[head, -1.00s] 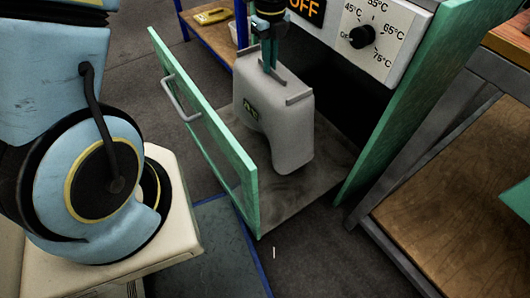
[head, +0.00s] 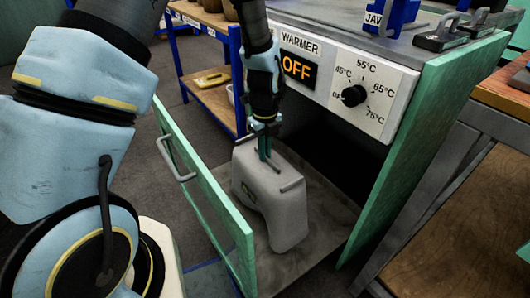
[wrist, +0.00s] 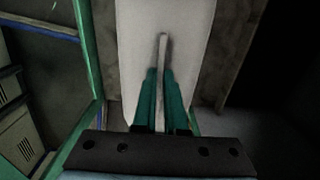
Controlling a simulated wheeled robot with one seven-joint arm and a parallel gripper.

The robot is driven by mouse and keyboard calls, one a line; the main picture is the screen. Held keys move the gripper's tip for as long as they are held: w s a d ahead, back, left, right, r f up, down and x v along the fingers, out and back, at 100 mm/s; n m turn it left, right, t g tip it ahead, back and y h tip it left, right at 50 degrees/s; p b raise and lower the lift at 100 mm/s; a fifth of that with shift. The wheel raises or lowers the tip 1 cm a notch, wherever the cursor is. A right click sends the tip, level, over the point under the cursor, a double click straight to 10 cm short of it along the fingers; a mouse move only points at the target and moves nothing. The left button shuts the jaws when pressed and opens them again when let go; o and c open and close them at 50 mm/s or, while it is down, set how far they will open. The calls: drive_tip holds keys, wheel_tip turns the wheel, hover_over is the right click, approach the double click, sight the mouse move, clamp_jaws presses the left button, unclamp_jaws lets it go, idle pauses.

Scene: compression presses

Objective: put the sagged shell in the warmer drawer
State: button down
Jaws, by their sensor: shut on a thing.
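The grey shell (head: 277,212), with a bent, sagging shape, stands inside the open warmer drawer (head: 325,205). It appears to be at the drawer floor, though I cannot tell whether it touches. My gripper (head: 264,155) is above the shell, shut on the thin ridge on its top. In the wrist view my two green fingers (wrist: 162,105) pinch that ridge, and the pale shell top (wrist: 190,50) lies beneath them. The warmer's panel (head: 345,75) reads OFF.
The green drawer front (head: 215,205) with its handle stands left of the shell. A green side panel (head: 420,150) bounds the right. A wooden bench (head: 470,220) is farther right. A blue-framed shelf (head: 210,85) stands behind left.

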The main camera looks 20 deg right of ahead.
drive_tip(key=shift+f, duration=0.15)
drive_tip(key=c, duration=1)
unclamp_jaws()
drive_tip(key=shift+o, duration=0.2)
wheel_tip(320, 180, up, 12)
drive_tip(key=p, duration=0.3)
drive_tip(key=a+r+n, duration=0.4)
drive_tip(key=a+n, duration=1.1)
drive_tip(key=n, duration=0.1)
drive_tip(key=s+a+r+n+t, duration=0.1)
drive_tip(key=a+r+n, duration=0.3)
drive_tip(key=a+n, duration=1.2)
drive_tip(key=shift+n+t, duration=0.3)
drive_tip(key=shift+n, duration=0.1)
